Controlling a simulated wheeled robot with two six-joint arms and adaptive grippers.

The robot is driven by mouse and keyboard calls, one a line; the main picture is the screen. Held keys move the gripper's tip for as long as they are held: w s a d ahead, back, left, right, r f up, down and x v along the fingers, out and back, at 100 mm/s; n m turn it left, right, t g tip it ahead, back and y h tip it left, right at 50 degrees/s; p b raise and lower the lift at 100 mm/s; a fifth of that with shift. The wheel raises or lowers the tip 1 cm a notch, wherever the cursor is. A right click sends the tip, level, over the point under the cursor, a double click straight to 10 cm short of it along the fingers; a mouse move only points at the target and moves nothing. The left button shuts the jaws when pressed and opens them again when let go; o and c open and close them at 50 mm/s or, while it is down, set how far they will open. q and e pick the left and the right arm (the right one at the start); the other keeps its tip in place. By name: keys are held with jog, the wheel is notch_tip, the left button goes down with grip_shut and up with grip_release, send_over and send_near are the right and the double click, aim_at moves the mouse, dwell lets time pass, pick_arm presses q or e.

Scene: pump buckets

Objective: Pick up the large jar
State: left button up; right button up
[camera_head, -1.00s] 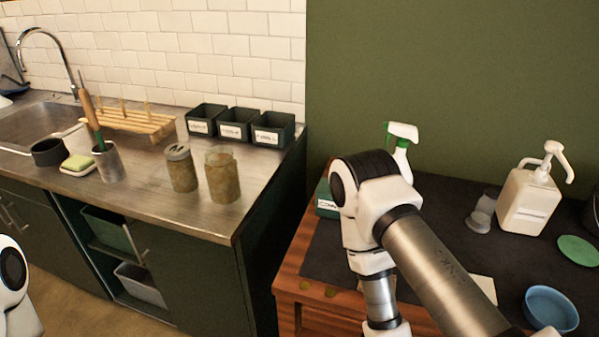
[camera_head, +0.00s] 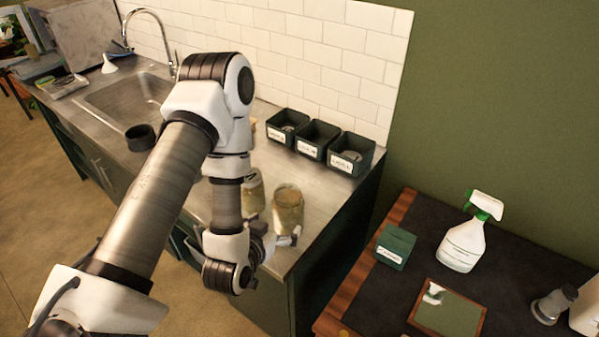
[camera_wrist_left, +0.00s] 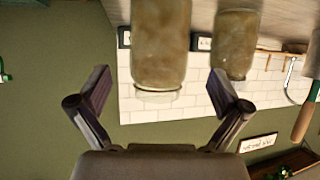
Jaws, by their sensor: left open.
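The large jar (camera_head: 288,208) is clear glass with cloudy brownish contents and stands near the front right edge of the steel counter. My left gripper (camera_head: 284,238) is low at the counter's front edge, close beside this jar; its fingers are small and partly hidden in the head view. In the left wrist view, which is upside down, the open fingers (camera_wrist_left: 160,84) stand apart on either side of the jar (camera_wrist_left: 160,45), with nothing gripped. A second jar (camera_head: 253,192) stands to the left, partly behind my arm; it also shows in the wrist view (camera_wrist_left: 236,45). My right gripper is out of view.
Labelled dark bins (camera_head: 318,138) line the tiled wall behind the jars. A sink (camera_head: 128,98) and black bowl (camera_head: 140,137) are farther left.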

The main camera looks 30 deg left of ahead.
aim_at(294, 199)
pick_arm(q)
jog(key=b, duration=0.2)
jog(key=w+b, duration=0.1)
jog(key=b, duration=0.1)
jog(key=shift+w+a+r+t+b, duration=0.2)
jog(key=shift+r+t+b, duration=0.1)
jog(key=shift+r+t, duration=0.1)
jog(key=shift+w+b, duration=0.2)
jog(key=shift+b, duration=0.2)
jog(key=shift+w+a, duration=0.1)
jog(key=shift+w, duration=0.2)
jog(key=x, duration=0.1)
jog(key=p+x, duration=0.1)
jog(key=x, duration=0.2)
jog(key=shift+w+r+p, duration=0.25)
jog(key=shift+r+p, duration=0.05)
jog(key=shift+w+f, duration=0.3)
jog(key=c, duration=1.2)
